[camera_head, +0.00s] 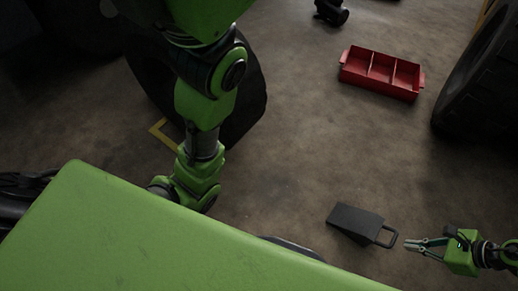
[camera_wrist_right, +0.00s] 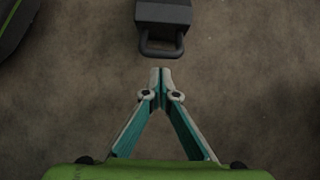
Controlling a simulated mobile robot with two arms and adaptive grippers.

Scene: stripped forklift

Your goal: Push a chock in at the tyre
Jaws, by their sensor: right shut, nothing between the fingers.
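A dark grey wedge-shaped chock (camera_head: 353,220) with a loop handle lies on the floor at the lower right of the head view. In the right wrist view the chock (camera_wrist_right: 163,14) is at the top edge, its handle towards me. My right gripper (camera_head: 410,243) is shut and empty, its tips just short of the handle and apart from it. In the wrist view the gripper's tips (camera_wrist_right: 160,72) meet in line with the handle. One dark tyre (camera_head: 245,105) is partly behind my arm; another tyre (camera_head: 485,80) stands at the right edge. My left gripper is hidden.
A red divided tray (camera_head: 380,74) lies on the floor at the upper right. A small dark object (camera_head: 331,12) is at the top. Yellow floor marking (camera_head: 163,133) shows by my arm. The floor between the chock and the tray is clear.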

